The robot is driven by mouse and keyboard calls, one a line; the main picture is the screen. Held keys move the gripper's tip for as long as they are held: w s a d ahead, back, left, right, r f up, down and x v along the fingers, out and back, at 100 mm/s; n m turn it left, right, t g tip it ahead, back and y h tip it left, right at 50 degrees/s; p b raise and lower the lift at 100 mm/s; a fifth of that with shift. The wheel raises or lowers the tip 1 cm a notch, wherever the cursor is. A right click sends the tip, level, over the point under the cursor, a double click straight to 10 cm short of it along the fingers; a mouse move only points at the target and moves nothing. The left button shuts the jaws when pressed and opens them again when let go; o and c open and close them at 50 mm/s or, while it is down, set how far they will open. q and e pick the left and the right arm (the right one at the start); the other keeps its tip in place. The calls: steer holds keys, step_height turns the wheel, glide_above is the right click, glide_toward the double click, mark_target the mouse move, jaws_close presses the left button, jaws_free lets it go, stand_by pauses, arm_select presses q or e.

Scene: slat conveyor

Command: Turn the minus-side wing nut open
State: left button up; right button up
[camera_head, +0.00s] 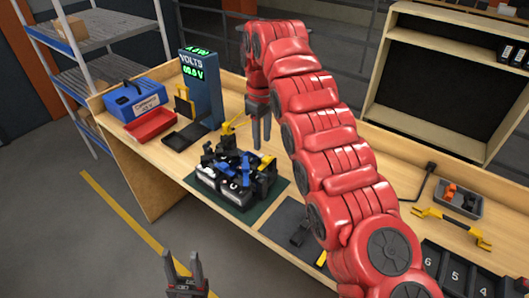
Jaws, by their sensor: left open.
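A dark battery-like unit (207,178) with black, blue and yellow parts on top sits on a dark green mat (262,203) on the wooden bench. The minus-side wing nut is too small to tell apart among these parts. My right gripper (261,140) points down above the bench, just behind and right of the unit, apart from it. Its fingers show small and dark, and their gap is unclear. My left gripper (186,265) is open and empty at the bottom edge, in front of the bench, its fingers pointing up.
A volts display (195,75), blue case (133,100) and red tray (150,126) stand at the back left. A yellow tool (232,124) is behind the unit. To the right are a grey bin (456,203), yellow-handled tool (450,222) and numbered slots (455,270). My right arm hides the middle.

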step_height(320, 180, up, 5)
steer(key=p, duration=0.2)
steer(key=shift+a+f+p, duration=0.1)
steer(key=shift+f+p, duration=0.1)
steer(key=shift+p, duration=0.2)
steer(key=shift+s, duration=0.1)
